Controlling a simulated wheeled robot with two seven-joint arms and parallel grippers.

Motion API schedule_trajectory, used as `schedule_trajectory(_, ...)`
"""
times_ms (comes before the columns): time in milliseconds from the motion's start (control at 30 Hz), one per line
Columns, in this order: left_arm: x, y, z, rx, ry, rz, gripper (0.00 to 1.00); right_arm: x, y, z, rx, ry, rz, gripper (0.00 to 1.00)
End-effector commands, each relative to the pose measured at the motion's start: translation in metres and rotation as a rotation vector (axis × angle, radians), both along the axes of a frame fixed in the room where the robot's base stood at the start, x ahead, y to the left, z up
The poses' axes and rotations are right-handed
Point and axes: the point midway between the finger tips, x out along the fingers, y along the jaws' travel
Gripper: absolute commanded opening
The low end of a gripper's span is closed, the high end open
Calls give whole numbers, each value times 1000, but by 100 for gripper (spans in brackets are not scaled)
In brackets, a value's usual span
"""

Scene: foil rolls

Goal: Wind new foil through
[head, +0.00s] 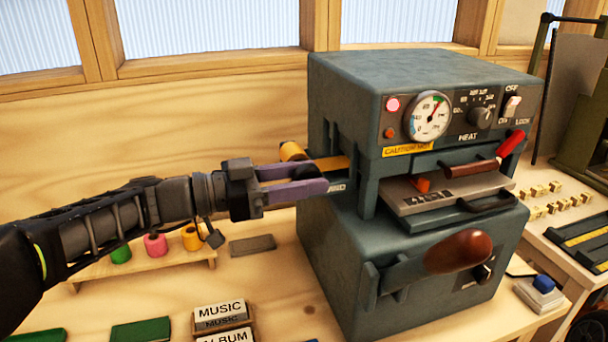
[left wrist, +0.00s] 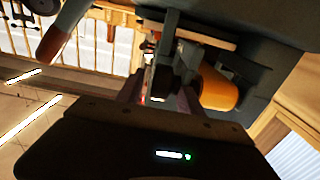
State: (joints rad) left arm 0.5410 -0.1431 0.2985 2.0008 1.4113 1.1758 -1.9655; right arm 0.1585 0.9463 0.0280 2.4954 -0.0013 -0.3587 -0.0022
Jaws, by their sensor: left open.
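The grey-green stamping machine (head: 420,75) stands on the wooden bench in the head view. A gold-orange foil roll (head: 293,151) sits at its left side, and a flat gold strip (head: 332,164) runs from there to the machine. The roll also shows large in the left wrist view (left wrist: 217,88). My left gripper (head: 322,178) is open, its purple fingers level beside the machine's left side, just below the roll and strip. A small dark piece lies near the fingertips; I cannot tell whether it touches them. My right gripper is not in view.
Green, pink and yellow rolls (head: 155,245) stand on a wooden rack below my left arm. The machine has a brown-handled lever (head: 458,252) and a red-handled lever (head: 510,145). MUSIC and ALBUM blocks (head: 220,316) lie in front. Brass type pieces (head: 553,200) lie at right.

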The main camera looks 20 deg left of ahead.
Motion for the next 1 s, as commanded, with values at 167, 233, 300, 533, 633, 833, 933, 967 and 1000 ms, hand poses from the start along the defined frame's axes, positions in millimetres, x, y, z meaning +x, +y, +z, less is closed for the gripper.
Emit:
schedule_trajectory(167,0,0,0,0,0,0,40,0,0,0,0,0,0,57)
schedule_trajectory(233,0,0,0,0,0,0,35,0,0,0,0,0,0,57)
schedule_trajectory(300,0,0,0,0,0,0,29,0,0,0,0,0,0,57)
schedule_trajectory(533,0,0,0,0,0,0,10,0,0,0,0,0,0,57)
schedule_trajectory(633,0,0,0,0,0,0,2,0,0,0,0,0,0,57)
schedule_trajectory(833,0,0,0,0,0,0,0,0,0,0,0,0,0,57)
schedule_trajectory(933,0,0,0,0,0,0,0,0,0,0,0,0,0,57)
schedule_trajectory(967,0,0,0,0,0,0,0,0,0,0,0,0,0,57)
schedule_trajectory(1000,0,0,0,1,1,0,0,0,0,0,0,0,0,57)
